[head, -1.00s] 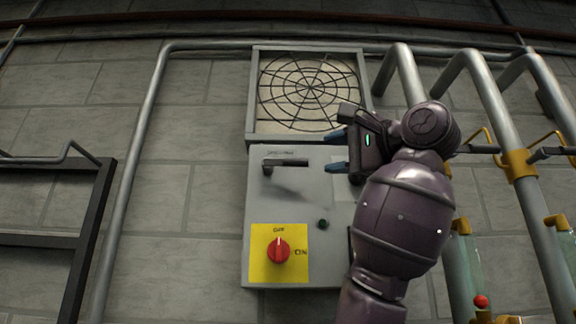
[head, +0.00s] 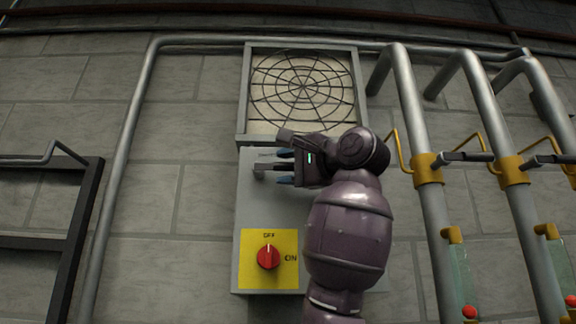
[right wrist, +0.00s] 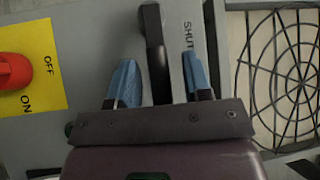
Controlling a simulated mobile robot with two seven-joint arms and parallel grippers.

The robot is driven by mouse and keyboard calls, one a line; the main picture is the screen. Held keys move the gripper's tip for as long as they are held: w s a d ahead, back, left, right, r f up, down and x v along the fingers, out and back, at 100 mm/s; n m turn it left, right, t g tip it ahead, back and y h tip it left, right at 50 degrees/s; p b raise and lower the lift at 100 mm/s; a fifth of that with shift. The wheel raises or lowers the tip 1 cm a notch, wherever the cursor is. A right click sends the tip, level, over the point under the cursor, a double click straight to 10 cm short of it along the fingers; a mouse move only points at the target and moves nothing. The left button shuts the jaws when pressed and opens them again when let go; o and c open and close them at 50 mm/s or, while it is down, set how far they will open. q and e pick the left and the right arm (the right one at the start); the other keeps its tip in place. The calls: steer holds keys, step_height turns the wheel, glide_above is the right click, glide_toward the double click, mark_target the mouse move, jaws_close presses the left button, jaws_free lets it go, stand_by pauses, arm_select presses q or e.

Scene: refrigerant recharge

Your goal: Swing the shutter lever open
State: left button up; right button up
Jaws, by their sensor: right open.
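The shutter lever is a dark bar on the grey control box (head: 250,212), below the round fan grille. In the head view the left end of the lever (head: 260,172) shows, and my right gripper covers the rest. In the right wrist view the lever (right wrist: 154,50) runs between the two blue fingertips, with a gap on each side. My right gripper (head: 285,168) is open around the lever; it also shows in the right wrist view (right wrist: 158,82). My left gripper is in neither view.
The fan grille (head: 302,90) sits above the box. A red knob (head: 268,257) on a yellow plate, at OFF, is below the lever. Grey pipes with yellow-collared valves (head: 428,168) stand at right. A dark frame (head: 85,215) is at left.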

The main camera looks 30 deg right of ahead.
steer(key=shift+c, duration=0.3)
jaws_close()
